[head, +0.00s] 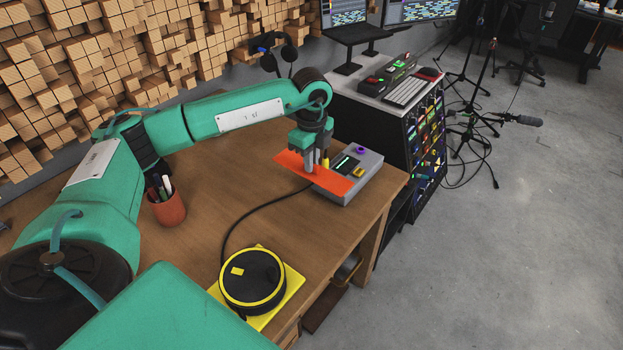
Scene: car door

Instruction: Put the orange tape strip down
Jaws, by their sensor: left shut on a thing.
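The orange tape strip (332,180) is a flat orange-red piece near the right end of the wooden table (260,180). My left gripper (315,163) points down and is shut on the strip around its middle. The strip's right part overlaps the front of a grey box (366,168) with a small screen, a purple knob and a yellow part. I cannot tell whether the strip touches the box or the table. My right gripper is not in view.
A pen cup (167,208) stands on the table at left. A black round device with a yellow ring (252,281) sits on a yellow base at the front edge, with a black cable running to the grey box. A rack with a keyboard (405,91) stands beyond.

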